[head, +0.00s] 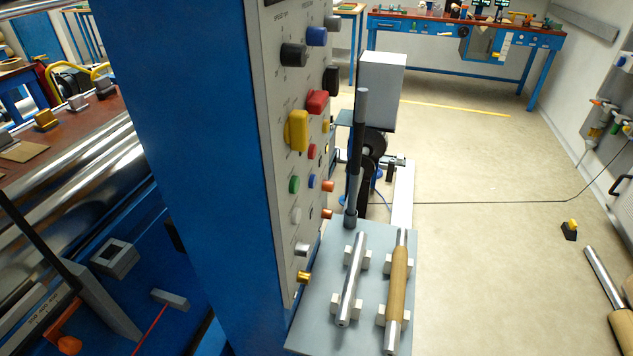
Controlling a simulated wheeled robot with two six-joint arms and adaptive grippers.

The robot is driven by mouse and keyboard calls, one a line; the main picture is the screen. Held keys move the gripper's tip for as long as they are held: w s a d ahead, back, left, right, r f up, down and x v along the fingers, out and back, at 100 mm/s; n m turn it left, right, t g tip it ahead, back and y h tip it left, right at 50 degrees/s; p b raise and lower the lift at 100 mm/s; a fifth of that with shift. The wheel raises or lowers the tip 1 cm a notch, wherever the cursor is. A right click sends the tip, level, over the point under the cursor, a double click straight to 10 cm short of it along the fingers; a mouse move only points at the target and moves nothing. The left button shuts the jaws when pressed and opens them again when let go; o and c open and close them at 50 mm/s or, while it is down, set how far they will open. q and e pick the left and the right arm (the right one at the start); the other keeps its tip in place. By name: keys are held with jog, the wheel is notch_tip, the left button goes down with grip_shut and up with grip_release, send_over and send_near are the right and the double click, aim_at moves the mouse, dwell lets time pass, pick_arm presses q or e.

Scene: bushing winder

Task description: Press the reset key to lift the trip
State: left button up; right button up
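The control panel (278,120) is a pale upright face on a blue column, seen at a steep angle. It carries black, blue, red and yellow knobs in its upper part, including a large yellow knob (297,131) and a red knob (317,101). Below them are a small red button (311,152), a green button (294,184), a blue button (311,179), a white button (296,215) and several copper-coloured parts. The labels are too small to read, so I cannot tell which is the reset key or how the trip stands. Neither gripper is in view.
The blue column (190,120) stands beside the panel. A grey plate (318,322) below it holds a metal rod (352,280) and a tan roller (398,275) on white blocks. A dark upright rod (357,150) rises behind. Open floor (480,270) lies to the right.

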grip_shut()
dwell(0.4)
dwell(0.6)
